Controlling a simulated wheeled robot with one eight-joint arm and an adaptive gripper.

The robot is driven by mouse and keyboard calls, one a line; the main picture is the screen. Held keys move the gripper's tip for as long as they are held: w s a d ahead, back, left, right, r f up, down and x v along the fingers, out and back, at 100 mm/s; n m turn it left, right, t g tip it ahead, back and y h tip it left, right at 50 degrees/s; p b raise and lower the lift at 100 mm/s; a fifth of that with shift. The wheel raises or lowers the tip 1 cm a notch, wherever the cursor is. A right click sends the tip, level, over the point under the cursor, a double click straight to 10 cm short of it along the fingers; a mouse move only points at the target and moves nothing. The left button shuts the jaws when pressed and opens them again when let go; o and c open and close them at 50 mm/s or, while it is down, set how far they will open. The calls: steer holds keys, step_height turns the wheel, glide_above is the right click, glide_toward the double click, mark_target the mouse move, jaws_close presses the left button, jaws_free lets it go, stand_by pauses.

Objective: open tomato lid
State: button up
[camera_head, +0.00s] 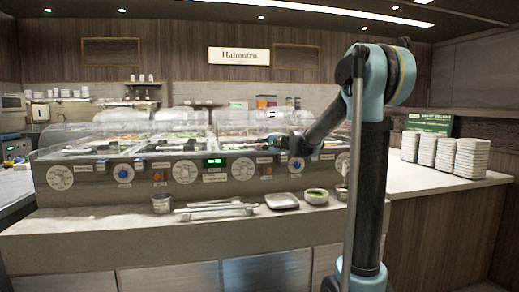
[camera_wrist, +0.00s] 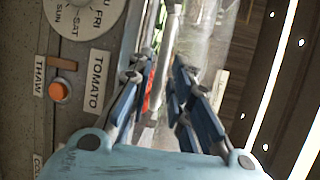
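The tomato label (camera_wrist: 97,80) is on the counter front in the wrist view, left of my gripper (camera_wrist: 165,72). A clear lid (camera_wrist: 200,45) stands beyond the fingers, with a grey metal bar (camera_wrist: 170,35) in front of it. My two fingers are apart, one on each side of the bar's line; I cannot tell whether they touch it. A strip of red shows behind the left finger. In the head view my gripper (camera_head: 296,145) is at the front edge of the well row, right of centre. The clear lids (camera_head: 245,122) look lowered there.
An orange thaw button (camera_wrist: 60,90) and a day dial (camera_wrist: 80,12) are beside the label. On the front ledge are a small pot (camera_head: 162,204), tongs (camera_head: 215,208), a tray (camera_head: 282,201) and a bowl of green sauce (camera_head: 316,196). White stacks (camera_head: 470,160) stand right.

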steer(key=shift+x, duration=1.1)
jaws_close()
steer(key=shift+d, duration=0.1)
